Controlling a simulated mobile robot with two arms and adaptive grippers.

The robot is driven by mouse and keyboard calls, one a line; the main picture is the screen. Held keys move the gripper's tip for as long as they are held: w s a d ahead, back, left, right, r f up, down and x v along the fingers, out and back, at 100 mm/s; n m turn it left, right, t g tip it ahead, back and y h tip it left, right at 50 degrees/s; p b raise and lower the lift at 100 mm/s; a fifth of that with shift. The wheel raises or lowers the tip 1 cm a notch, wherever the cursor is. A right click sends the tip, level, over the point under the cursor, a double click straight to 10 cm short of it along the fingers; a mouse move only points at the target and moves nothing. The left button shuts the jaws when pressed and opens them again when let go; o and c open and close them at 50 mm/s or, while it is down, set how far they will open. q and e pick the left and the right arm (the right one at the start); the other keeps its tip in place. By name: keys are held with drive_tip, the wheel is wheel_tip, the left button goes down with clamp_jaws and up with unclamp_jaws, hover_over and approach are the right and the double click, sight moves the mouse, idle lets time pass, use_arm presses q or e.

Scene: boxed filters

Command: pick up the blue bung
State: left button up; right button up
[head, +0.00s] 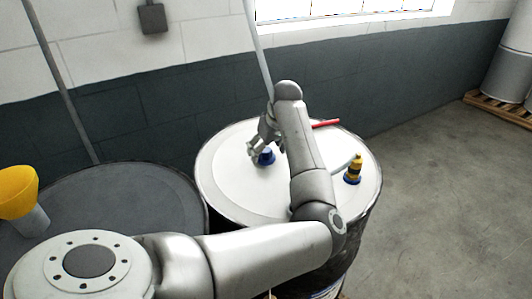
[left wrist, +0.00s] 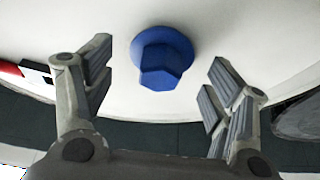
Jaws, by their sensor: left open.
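The blue bung (head: 266,157) stands on the white drum top (head: 232,180) in the head view. In the left wrist view the blue bung (left wrist: 163,60) has a hexagonal head over a round flange and lies between and a little beyond my fingertips. My left gripper (head: 259,146) is at the bung in the head view. In the left wrist view my left gripper (left wrist: 160,75) is open, with one finger on each side of the bung and clear gaps to it. My right gripper is not in view.
A yellow and dark object on a blue base (head: 353,170) stands at the drum's right side. A red bar (head: 325,124) lies near the back rim. A dark drum (head: 140,195) with a yellow funnel (head: 18,192) is at left.

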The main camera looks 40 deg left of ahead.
use_arm(q)
drive_tip(key=shift+x, duration=1)
drive_tip(key=shift+r, duration=0.1)
drive_tip(key=c, duration=1)
drive_tip(key=shift+r, duration=0.1)
